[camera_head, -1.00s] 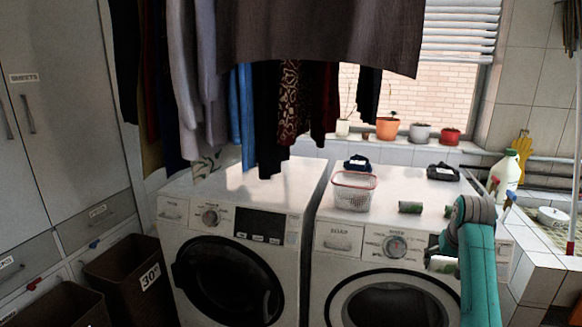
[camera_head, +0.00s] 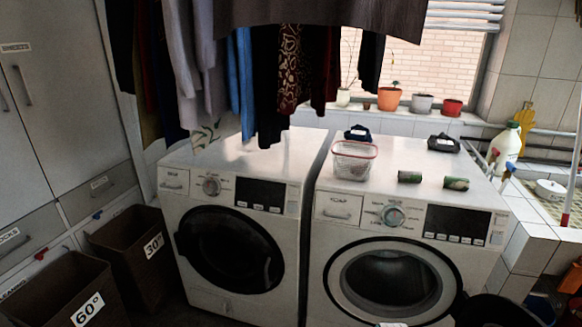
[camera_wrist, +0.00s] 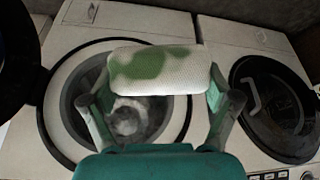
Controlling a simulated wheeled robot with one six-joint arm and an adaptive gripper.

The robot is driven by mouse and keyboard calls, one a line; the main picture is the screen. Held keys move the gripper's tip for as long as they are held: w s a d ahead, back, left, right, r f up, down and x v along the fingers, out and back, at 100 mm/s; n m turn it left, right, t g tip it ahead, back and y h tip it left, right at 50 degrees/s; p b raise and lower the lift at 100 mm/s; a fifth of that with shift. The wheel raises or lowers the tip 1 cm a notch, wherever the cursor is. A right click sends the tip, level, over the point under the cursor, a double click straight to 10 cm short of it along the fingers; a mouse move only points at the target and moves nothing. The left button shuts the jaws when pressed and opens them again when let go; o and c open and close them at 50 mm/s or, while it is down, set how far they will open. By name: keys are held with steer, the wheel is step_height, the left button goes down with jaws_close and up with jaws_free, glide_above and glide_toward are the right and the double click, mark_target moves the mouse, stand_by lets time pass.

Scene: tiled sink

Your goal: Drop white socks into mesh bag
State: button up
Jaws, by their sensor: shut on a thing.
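A roll of white cloth with green patches (camera_wrist: 150,66), likely the white socks, lies across my gripper (camera_wrist: 158,84) in the wrist view. My gripper is shut on it, a finger at each end. The roll is in front of the right washing machine's round door. In the head view my arm is out of frame; a small pale scrap shows at the bottom edge, too little to name. A white mesh container with a red rim (camera_head: 355,147), seemingly the mesh bag, stands on the right machine. I cannot tell what is inside it.
Two dark green rolls (camera_head: 409,177) lie right of the mesh container. Dark bundles (camera_head: 357,133) sit behind. Hanging clothes (camera_head: 290,60) cover the left machine's back. Brown bins (camera_head: 130,245) stand at left; a black rounded thing (camera_head: 488,310) is at lower right.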

steer(key=s+a+f, duration=0.4)
steer(key=s+f, duration=0.1)
steer(key=s, duration=0.3)
steer(key=shift+s+f+n, duration=0.3)
steer(key=shift+n, duration=0.1)
steer(key=shift+a+f, duration=0.1)
